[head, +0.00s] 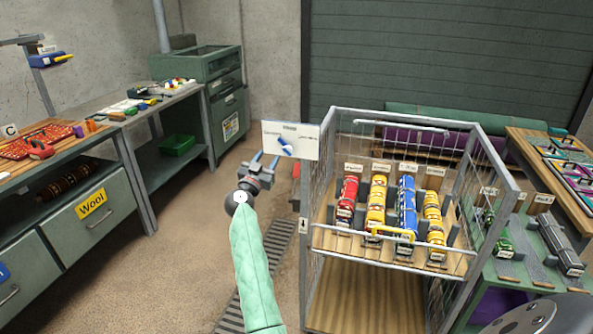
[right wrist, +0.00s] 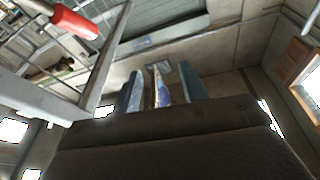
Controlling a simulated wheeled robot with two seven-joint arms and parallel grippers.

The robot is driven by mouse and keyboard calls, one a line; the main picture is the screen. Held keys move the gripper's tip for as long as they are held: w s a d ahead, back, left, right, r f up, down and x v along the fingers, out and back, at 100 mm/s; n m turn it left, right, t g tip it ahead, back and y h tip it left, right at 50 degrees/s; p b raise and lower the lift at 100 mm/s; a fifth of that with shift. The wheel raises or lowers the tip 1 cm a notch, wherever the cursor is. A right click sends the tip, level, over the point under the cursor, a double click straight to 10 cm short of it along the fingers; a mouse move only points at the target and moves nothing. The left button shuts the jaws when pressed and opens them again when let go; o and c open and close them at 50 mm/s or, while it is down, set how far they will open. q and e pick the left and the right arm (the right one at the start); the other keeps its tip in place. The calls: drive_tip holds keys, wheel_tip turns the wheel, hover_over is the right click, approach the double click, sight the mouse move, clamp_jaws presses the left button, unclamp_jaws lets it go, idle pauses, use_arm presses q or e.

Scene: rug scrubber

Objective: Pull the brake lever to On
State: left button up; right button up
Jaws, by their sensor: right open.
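My left gripper is out of view.
The wire-sided trolley (head: 421,264) holds several rolled rugs. A small red part (head: 296,170) sits beside its left post; a red grip (right wrist: 75,20) shows in the right wrist view. A bench with drawers (head: 88,229) stands left. Floor between is open, with a drain grate (head: 276,252).

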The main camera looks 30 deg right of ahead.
sight(297, 169)
drive_tip(key=s+d+f+g, duration=0.1)
drive_tip(key=f+g, duration=0.1)
drive_tip(key=s+d+f+g, duration=0.1)
drive_tip(key=f+g, duration=0.1)
drive_tip(key=s+d+f+n+g, duration=0.1)
drive_tip(key=s+d+f+g, duration=0.1)
drive_tip(key=g, duration=0.1)
drive_tip(key=shift+d+f, duration=0.1)
drive_tip(key=shift+f, duration=0.1)
use_arm(q)
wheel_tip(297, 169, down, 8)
drive_tip(key=p, duration=0.1)
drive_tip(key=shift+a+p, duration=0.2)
drive_tip(key=shift+p, duration=0.2)
use_arm(e)
drive_tip(key=shift+x, duration=3.35)
drive_tip(key=shift+w+f, duration=0.15)
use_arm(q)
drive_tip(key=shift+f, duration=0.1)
use_arm(e)
clamp_jaws()
